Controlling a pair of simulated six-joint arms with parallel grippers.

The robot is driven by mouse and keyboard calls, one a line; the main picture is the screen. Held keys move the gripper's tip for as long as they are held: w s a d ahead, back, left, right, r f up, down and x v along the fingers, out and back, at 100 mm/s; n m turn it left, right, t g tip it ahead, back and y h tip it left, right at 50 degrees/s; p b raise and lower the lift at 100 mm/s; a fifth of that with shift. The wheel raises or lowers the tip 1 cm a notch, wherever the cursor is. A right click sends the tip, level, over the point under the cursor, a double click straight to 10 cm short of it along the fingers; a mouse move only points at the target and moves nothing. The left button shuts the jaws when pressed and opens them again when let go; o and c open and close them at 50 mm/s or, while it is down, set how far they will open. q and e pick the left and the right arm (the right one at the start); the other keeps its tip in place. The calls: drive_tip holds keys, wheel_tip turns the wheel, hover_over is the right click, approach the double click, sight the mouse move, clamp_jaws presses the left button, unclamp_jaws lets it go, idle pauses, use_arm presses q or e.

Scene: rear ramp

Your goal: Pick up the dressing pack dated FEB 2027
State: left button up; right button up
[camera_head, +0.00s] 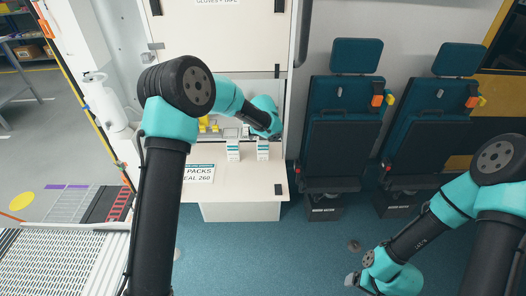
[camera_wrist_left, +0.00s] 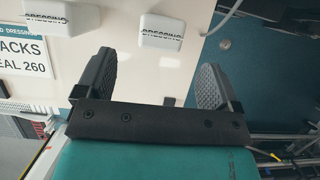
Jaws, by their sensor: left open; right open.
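Two white dressing packs stand side by side on the pale counter: the left pack (camera_head: 233,150) and the right pack (camera_head: 263,149). In the left wrist view the packs show as white blocks lettered DRESSING, the left pack (camera_wrist_left: 62,17) near the top left and the right pack (camera_wrist_left: 160,32) ahead of the jaw gap. No date is readable on either. My left gripper (camera_wrist_left: 157,68) is open and empty, its fingers apart and touching no pack; in the head view it is mostly hidden by its own wrist behind the packs. My right gripper (camera_head: 353,279) is low over the floor, open.
A printed sign reading PACKS, SEAL 260 (camera_head: 199,174) lies on the counter (camera_head: 235,185) left of the packs. Yellow items (camera_head: 206,124) sit behind. Two teal seats (camera_head: 343,125) stand to the right. The blue floor between counter and right arm is mostly clear.

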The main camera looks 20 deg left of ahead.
sight(263, 142)
use_arm(q)
drive_tip(key=shift+x, duration=1.9)
drive_tip(key=shift+w+x, duration=0.15)
drive_tip(key=shift+x, duration=1.15)
drive_tip(key=shift+w+x, duration=0.1)
drive_tip(key=shift+x, duration=1.15)
drive_tip(key=shift+r, duration=0.1)
drive_tip(key=shift+c, duration=0.4)
drive_tip(key=c, duration=1)
drive_tip(key=shift+o, duration=0.2)
drive_tip(key=shift+r, duration=0.1)
drive_tip(key=shift+s+r, duration=0.1)
drive_tip(key=shift+r, duration=1.7)
drive_tip(key=s+d+r, duration=0.1)
drive_tip(key=s+d, duration=0.3)
drive_tip(key=s, duration=1.1)
drive_tip(key=shift+d, duration=0.2)
